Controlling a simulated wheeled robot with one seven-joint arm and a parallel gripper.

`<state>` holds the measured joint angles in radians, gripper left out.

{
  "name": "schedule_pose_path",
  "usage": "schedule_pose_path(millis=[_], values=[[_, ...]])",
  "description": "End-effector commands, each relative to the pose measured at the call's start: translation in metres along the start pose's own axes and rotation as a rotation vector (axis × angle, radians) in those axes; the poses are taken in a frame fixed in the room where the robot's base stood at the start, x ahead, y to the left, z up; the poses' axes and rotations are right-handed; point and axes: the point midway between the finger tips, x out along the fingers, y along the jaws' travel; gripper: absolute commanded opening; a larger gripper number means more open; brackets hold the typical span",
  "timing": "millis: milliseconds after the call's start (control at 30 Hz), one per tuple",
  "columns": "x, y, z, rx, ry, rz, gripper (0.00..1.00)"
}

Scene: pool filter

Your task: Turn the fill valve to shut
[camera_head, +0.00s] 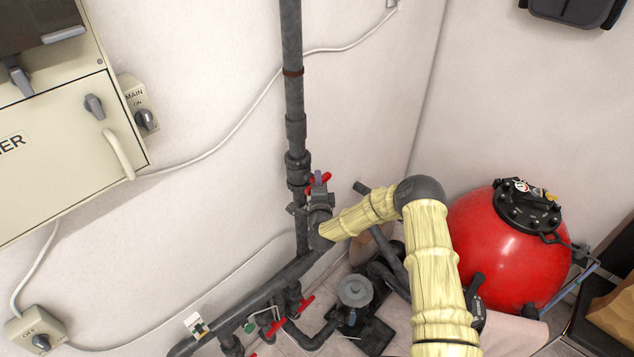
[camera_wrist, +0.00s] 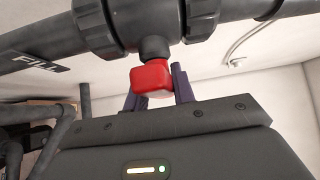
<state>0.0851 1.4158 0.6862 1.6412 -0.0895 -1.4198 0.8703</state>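The fill valve (camera_wrist: 152,42) sits on a dark pipe marked FILL in the wrist view. Its red handle (camera_wrist: 152,78) hangs below the valve body and points towards the camera. My gripper's (camera_wrist: 158,93) purple fingers stand apart, one on each side of the handle. The handle partly hides the left finger. I cannot tell whether the fingers press on the handle. In the head view my gripper (camera_head: 318,179) is at the upright pipe, with a purple finger crossing the red handle (camera_head: 325,177).
The upright pipe (camera_head: 292,75) runs close to the wall. Lower pipes with other red-handled valves (camera_head: 277,327) lie below. A pump (camera_head: 355,291) and a red filter tank (camera_head: 505,255) stand at the right. A control box (camera_head: 55,165) is on the left wall.

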Motion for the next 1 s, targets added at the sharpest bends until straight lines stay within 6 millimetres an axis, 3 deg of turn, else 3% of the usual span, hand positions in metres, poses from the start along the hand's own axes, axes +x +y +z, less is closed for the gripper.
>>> schedule_pose_path(millis=[600,633,733,1000], values=[[-0.0008,0.0016,-0.0001,0.049,0.0,0.053,0.03],[-0.0008,0.0017,-0.0001,0.049,0.0,0.053,0.29],[-0.0008,0.0016,0.0,0.049,0.0,0.052,0.47],[-0.0007,0.0009,0.0,0.048,0.0,0.05,0.47]])
